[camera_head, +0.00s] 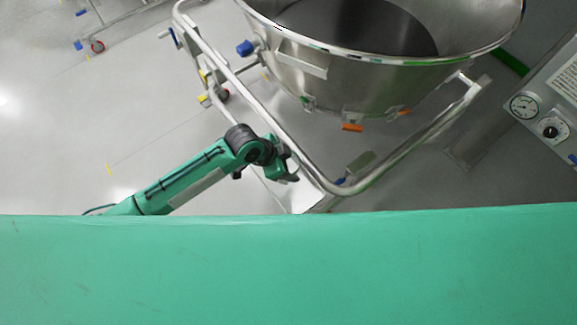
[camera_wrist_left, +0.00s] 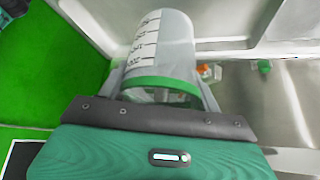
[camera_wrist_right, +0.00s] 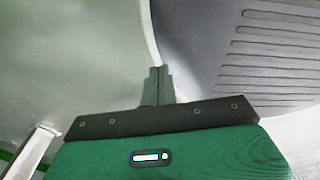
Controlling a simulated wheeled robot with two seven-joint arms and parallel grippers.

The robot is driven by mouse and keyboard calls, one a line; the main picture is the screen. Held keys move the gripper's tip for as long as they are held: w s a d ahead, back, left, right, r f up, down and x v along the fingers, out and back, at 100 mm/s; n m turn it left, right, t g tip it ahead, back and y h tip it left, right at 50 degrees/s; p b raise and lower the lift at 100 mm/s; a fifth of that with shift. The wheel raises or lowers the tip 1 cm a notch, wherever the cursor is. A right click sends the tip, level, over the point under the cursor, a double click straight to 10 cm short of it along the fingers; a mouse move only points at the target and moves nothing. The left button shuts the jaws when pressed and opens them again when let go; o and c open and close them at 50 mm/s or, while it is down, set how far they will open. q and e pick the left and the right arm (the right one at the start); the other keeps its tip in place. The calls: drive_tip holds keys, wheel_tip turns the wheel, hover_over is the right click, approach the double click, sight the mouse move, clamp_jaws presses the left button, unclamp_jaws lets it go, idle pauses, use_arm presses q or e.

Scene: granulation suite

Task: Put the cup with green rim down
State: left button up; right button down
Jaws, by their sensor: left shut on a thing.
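The cup with green rim (camera_wrist_left: 160,42) is a clear, grey-tinted cup with black measuring marks, seen in the left wrist view. Its green rim is turned towards that camera. My left gripper (camera_wrist_left: 160,93) is shut on the cup, with a finger at either side of it. In the head view my left gripper (camera_head: 290,173) is beside the bent tube of the steel frame, and I cannot make out the cup there. My right gripper (camera_wrist_right: 158,84) has its fingers together with nothing visible between them, in the right wrist view.
A large steel bowl (camera_head: 360,75) stands in a tubular steel frame (camera_head: 262,115), close to my left arm. A control panel (camera_head: 545,115) with a gauge is at the right. Grey floor (camera_head: 100,130) lies open at the left. A ribbed grey surface (camera_wrist_right: 280,50) is near my right gripper.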

use_arm(q)
drive_tip(key=shift+f, duration=1.4)
drive_tip(key=shift+f, duration=0.1)
drive_tip(key=o, duration=1)
drive_tip(key=v, duration=1.2)
drive_tip(key=shift+b, duration=0.4)
